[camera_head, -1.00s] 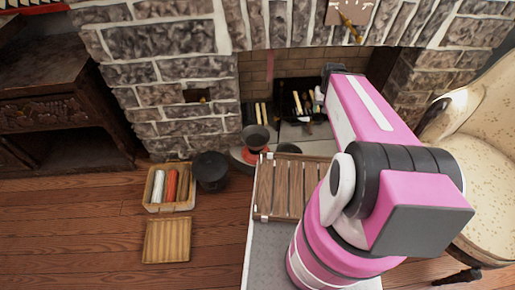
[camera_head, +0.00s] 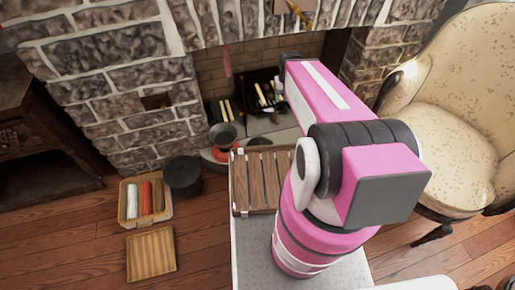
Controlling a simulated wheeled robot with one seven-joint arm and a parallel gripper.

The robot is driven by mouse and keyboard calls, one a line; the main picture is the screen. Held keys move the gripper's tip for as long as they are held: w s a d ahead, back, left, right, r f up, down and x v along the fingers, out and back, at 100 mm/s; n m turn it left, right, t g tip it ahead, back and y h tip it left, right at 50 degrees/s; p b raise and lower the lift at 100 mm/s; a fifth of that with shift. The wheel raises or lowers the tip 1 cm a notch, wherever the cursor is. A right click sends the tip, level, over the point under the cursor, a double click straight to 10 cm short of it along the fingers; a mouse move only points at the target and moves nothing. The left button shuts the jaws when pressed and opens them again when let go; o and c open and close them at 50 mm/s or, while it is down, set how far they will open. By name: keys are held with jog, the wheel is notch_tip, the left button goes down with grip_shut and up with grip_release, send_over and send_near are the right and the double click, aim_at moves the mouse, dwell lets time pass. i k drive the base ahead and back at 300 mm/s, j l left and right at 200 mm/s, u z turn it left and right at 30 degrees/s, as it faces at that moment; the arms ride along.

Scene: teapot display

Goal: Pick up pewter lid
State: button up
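I cannot pick out a pewter lid for certain. A dark grey bowl-shaped thing (camera_head: 222,135) sits on or above a red round thing (camera_head: 219,154) at the hearth; it is too small to tell whether it is a lid. My pink arm rises at the centre right and reaches towards the fireplace. Its far end is dark, and my gripper's fingers do not show. The arm hides part of the hearth.
A slatted wooden tray (camera_head: 236,185) lies beside my arm. A basket of rolls (camera_head: 128,221), a wooden lid-like panel (camera_head: 151,254) and a black pot (camera_head: 183,175) stand on the floor at left. A cream armchair (camera_head: 455,150) is at right. Floor at lower left is clear.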

aim_at(260, 144)
jog(key=k+j+z, duration=0.1)
jog(key=k+j, duration=0.35)
jog(key=k+j+z, duration=0.15)
jog(key=k+j, duration=0.25)
jog(key=k, duration=0.2)
